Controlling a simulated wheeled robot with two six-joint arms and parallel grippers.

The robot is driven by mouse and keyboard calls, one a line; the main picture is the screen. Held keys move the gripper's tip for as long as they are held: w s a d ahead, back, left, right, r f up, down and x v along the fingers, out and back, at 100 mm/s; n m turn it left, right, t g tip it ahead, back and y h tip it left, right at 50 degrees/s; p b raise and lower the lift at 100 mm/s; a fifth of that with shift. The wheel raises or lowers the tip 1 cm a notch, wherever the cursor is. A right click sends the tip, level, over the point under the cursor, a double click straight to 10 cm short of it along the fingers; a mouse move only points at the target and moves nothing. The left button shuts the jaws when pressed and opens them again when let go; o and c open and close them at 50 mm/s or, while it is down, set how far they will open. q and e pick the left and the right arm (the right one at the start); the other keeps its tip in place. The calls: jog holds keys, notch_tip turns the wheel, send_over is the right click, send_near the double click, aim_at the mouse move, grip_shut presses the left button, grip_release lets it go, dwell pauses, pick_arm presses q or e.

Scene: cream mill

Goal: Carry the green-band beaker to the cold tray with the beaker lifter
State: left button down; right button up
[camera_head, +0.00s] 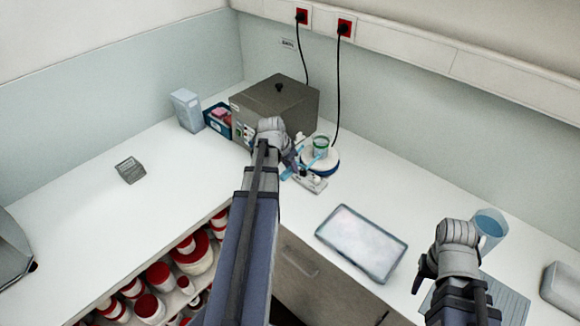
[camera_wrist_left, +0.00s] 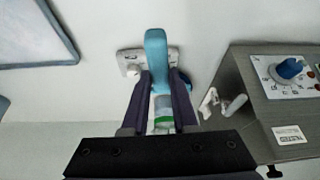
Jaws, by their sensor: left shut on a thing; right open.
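The green-band beaker (camera_head: 320,146) is upright at the small white round-topped device (camera_head: 314,184); I cannot tell whether it touches it. My left gripper (camera_head: 298,166) is shut on the light-blue beaker lifter (camera_head: 289,174), beside the beaker. In the left wrist view the lifter (camera_wrist_left: 157,60) lies between the fingertips (camera_wrist_left: 163,82), and the green band (camera_wrist_left: 162,121) shows between the fingers. Whether the lifter grips the beaker is hidden. The cold tray (camera_head: 342,210), frosty and rectangular, lies on the counter to the right, with nothing on it. My right gripper (camera_head: 422,279) is open and empty.
A grey box-shaped appliance (camera_head: 283,105) stands just behind my left gripper; its blue knob (camera_wrist_left: 289,68) shows in the left wrist view. A blue beaker (camera_head: 490,226) stands beyond my right gripper. Black cords hang on the wall. The counter between device and tray is clear.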

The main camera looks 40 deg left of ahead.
pick_arm(q)
jog(key=shift+w, duration=0.35)
jog(key=w, duration=0.9)
jog(key=shift+w, duration=0.15)
dwell(0.4)
jog(key=shift+r+p, duration=0.9)
jog(key=shift+p, duration=0.25)
dwell(1.6)
notch_tip(320, 180, up, 7)
jog(key=p, duration=0.7)
jog(key=shift+r, duration=0.15)
dwell(0.5)
jog(key=shift+d, duration=0.1)
dwell(0.5)
